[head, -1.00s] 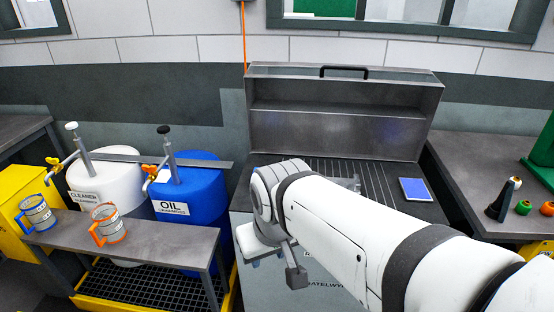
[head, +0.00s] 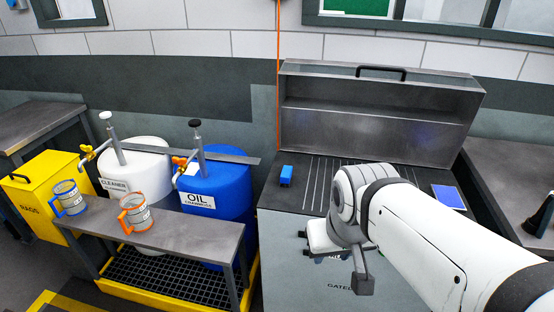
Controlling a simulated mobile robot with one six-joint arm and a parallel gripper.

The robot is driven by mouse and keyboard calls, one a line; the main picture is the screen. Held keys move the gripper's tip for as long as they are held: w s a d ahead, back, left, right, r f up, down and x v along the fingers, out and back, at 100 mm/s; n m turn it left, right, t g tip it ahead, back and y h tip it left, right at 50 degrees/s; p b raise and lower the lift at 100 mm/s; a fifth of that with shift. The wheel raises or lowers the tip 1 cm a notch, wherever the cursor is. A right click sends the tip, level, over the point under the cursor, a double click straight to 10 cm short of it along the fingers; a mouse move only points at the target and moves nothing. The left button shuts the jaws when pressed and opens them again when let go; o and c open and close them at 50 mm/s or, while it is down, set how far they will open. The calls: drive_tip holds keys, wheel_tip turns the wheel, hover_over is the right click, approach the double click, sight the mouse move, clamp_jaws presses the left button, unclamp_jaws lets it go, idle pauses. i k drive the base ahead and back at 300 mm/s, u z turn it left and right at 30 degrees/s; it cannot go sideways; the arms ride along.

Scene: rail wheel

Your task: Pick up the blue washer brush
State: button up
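The blue washer brush (head: 287,176) looks like a small blue block. It lies on the left part of the grooved top of the grey parts washer (head: 318,185), near its left edge. My gripper (head: 326,252) is low in front of the washer's front face, to the right of and below the brush in the picture. It is apart from the brush. Its fingers are mostly hidden by my wrist, so I cannot tell whether they are open or shut.
The washer's raised lid (head: 375,125) stands behind its top. A blue flat square (head: 449,198) lies at the top's right side. Left of the washer are the blue oil barrel (head: 222,190), a white cleaner barrel (head: 150,180) and a bench (head: 185,234) with two jugs.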

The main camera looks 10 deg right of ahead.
sight(286, 175)
drive_tip(key=u, duration=0.05)
drive_tip(key=i, duration=1)
drive_tip(key=z, duration=0.1)
